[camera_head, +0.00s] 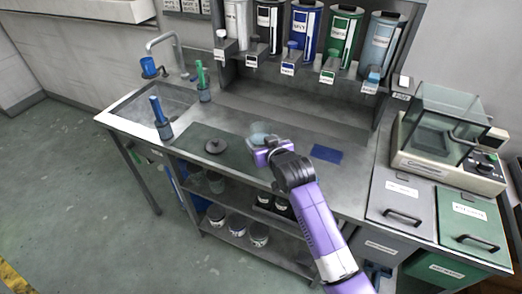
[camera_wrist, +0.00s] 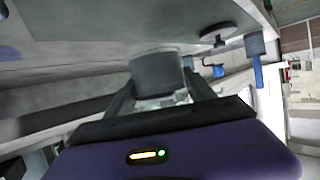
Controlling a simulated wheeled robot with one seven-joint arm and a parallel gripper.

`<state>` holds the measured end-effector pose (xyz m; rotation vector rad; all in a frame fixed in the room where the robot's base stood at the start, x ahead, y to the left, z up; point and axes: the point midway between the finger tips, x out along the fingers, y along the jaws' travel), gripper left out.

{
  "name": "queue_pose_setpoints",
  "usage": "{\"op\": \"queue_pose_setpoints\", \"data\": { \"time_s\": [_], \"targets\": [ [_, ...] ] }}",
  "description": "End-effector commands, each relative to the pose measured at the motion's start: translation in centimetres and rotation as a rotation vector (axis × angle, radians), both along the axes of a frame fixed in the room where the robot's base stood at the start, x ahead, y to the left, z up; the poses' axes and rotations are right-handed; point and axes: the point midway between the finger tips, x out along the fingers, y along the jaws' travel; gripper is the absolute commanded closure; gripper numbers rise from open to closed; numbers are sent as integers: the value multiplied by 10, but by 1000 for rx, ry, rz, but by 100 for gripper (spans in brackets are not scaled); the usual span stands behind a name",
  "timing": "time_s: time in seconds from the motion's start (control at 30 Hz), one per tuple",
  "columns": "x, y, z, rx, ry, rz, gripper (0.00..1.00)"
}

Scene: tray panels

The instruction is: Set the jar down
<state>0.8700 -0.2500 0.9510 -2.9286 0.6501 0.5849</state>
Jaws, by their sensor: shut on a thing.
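The jar (camera_head: 260,129) is a clear, pale bluish vessel held over the counter beside the dark green mat. In the wrist view the jar (camera_wrist: 158,74) sits between the two dark fingers of my gripper (camera_wrist: 160,95). My gripper (camera_head: 266,147), purple with dark joints, is shut on it. The jar's underside is hidden in the head view, so I cannot tell whether it touches the counter. A dark round lid with a knob (camera_head: 215,146) lies on the mat (camera_head: 188,138); it also shows in the wrist view (camera_wrist: 218,36).
A blue pad (camera_head: 326,154) lies to the right on the counter (camera_head: 290,128). Blue-handled (camera_head: 161,122) and green-handled (camera_head: 202,84) tools stand by the sink (camera_head: 165,94). Several dispensers (camera_head: 306,35) hang at the back. A glass-covered scale (camera_head: 447,140) is at right.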

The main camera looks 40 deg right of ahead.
Motion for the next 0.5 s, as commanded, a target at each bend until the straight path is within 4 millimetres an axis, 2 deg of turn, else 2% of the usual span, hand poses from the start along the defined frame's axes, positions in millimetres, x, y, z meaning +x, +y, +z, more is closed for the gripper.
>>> {"op": "queue_pose_setpoints", "data": {
  "time_s": [0.17, 0.4, 0.5],
  "targets": [
    [1, 0, -10, -2, -4, 0, 100],
    [0, -1, -40, -2, -3, -1, 100],
    [1, -1, -44, -2, -4, -1, 100]
  ]
}}
